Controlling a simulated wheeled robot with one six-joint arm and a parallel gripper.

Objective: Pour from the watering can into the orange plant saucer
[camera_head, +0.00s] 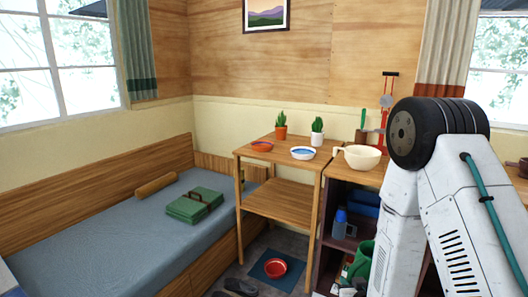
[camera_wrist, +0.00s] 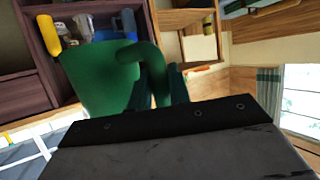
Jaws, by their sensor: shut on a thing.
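The green watering can (camera_head: 366,258) shows low in the head view, partly hidden behind my arm. In the wrist view its green body (camera_wrist: 92,78) fills the upper left, with its curved handle to the right. My gripper (camera_wrist: 165,82) is shut on that handle; the fingertips are partly hidden by it. The can's spout cannot be made out. The orange plant saucer (camera_head: 262,145) lies on the left part of the small wooden table's top, in front of a potted cactus. The gripper is to the right of the table and lower than its top.
The wooden table (camera_head: 280,190) also bears a white-and-blue dish (camera_head: 303,153) and two potted cacti. A dark shelf (camera_head: 335,205) is below. A red bowl (camera_head: 275,267) is on a floor mat. A bed is at left.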

